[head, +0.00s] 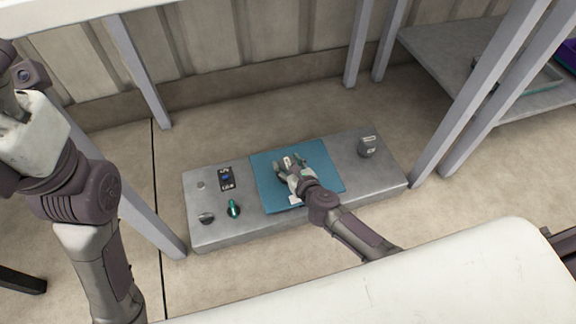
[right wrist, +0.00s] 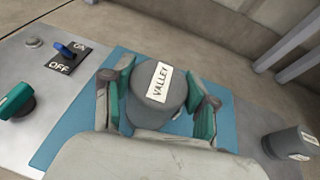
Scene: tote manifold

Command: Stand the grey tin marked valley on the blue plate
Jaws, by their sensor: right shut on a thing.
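The grey tin marked valley (right wrist: 157,95) is between the fingers of my right gripper (right wrist: 158,102), its label facing the right wrist camera. The right gripper also shows in the head view (head: 289,170), shut on the tin over the blue plate (head: 325,182). The plate lies on a grey slab and shows around the tin in the wrist view (right wrist: 225,115). I cannot tell whether the tin's base touches the plate, as the gripper and tin hide it. My left gripper (head: 14,100) is at the far left edge, partly cut off; its jaws are unclear.
A second grey tin (head: 367,147) with a label stands on the slab (head: 385,180) right of the plate. Left of the plate are an on/off switch (head: 227,178), a green-handled knob (head: 234,208) and a dark knob (head: 206,218). Table legs (head: 485,90) flank the slab.

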